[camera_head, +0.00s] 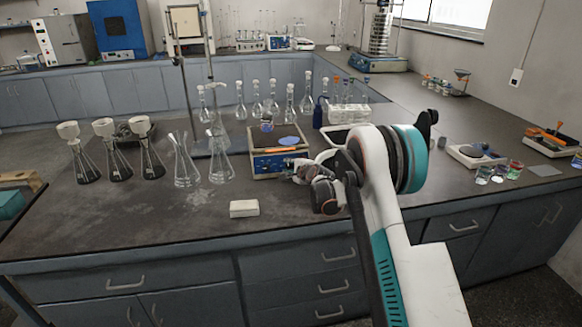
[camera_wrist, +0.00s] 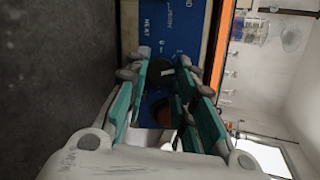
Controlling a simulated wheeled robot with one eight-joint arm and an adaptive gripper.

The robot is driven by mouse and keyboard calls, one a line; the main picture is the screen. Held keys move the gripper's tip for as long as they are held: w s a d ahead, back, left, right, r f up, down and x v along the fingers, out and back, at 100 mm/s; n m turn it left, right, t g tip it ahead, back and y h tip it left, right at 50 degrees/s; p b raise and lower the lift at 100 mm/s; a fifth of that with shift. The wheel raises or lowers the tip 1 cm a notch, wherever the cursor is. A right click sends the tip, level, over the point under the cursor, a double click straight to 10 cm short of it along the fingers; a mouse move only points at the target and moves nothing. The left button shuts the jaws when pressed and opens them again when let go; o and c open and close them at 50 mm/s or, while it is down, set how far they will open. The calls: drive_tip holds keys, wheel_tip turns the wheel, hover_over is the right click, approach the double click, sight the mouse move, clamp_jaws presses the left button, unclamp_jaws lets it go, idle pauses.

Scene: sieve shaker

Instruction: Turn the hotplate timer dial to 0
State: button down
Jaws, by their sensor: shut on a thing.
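The hotplate (camera_head: 258,162) stands near the front of the dark bench, a tan-edged unit with a blue front panel. My gripper (camera_head: 298,172) reaches its front from the right. In the wrist view, turned on its side, the blue panel (camera_wrist: 156,25) carries the printed word HEAT. My gripper (camera_wrist: 164,68) has its teal fingers shut on a dark dial (camera_wrist: 160,72), partly hidden between them. The dial's scale and pointer cannot be read.
A white block (camera_head: 244,209) lies on the bench in front. Glass flasks (camera_head: 184,165) stand close on the left, with a metal stand (camera_head: 190,105) behind them. The front left bench top is clear.

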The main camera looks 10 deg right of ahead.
drive_tip(key=n, duration=0.3)
drive_tip(key=shift+r+n+g+p, duration=0.15)
drive_tip(key=shift+n+g+p, duration=0.15)
drive_tip(key=shift+n+p, duration=0.1)
drive_tip(key=n, duration=0.3)
drive_tip(key=shift+a+g+h+p, duration=0.1)
drive_tip(key=shift+g+h+p, duration=0.2)
drive_tip(key=shift+p, duration=0.05)
drive_tip(key=n, duration=0.3)
drive_tip(key=shift+r+n+g+h+p, duration=0.1)
drive_tip(key=shift+n+g+h+p, duration=0.2)
drive_tip(key=shift+a+n+h, duration=0.15)
drive_tip(key=shift+n+h, duration=0.25)
drive_tip(key=shift+n, duration=1.1)
drive_tip(key=c, duration=1.6)
unclamp_jaws()
drive_tip(key=shift+r, duration=0.1)
